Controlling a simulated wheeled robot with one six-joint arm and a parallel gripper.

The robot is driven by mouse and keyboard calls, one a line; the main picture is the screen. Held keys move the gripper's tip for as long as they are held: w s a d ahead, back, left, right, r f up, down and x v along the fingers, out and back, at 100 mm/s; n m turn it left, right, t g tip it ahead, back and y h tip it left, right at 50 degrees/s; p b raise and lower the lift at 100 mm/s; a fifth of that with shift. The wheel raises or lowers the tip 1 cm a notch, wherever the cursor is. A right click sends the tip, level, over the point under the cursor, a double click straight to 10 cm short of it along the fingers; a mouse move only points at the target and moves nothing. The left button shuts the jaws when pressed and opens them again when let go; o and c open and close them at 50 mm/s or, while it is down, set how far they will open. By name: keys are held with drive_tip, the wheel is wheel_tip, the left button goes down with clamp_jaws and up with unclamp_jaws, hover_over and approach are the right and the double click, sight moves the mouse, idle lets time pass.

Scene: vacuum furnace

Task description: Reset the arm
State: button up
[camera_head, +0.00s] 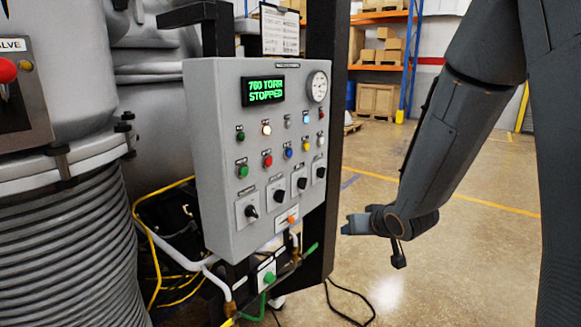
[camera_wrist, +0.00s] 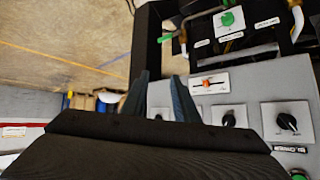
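My arm hangs down on the right side of the head view, bent so that my gripper (camera_head: 352,225) points left at the lower right of the grey control panel (camera_head: 215,150). A gap of floor shows between the gripper and the panel's edge. In the wrist view both fingers (camera_wrist: 160,98) stand apart with nothing seen between them, so the gripper is open and empty. The wrist view is turned over and shows the panel's black switches, the orange switch (camera_wrist: 208,84) and the green valve handle (camera_wrist: 228,19). The panel display (camera_head: 264,91) reads "760 TORR STOPPED".
A large ribbed grey furnace vessel (camera_head: 60,230) stands at the left, with a red button (camera_head: 7,70) above. Yellow hoses and black cables run below the panel. The floor (camera_head: 465,235) right of the panel is open. Shelving with boxes (camera_head: 385,50) stands far behind.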

drive_tip(key=s+d+f+m+g+h, duration=0.1)
drive_tip(key=s+g, duration=0.7)
drive_tip(key=s, duration=1.7)
drive_tip(key=shift+d+f+g+h, duration=0.3)
drive_tip(key=shift+d+f+h, duration=0.1)
drive_tip(key=shift+f+h, duration=0.35)
idle(4.8)
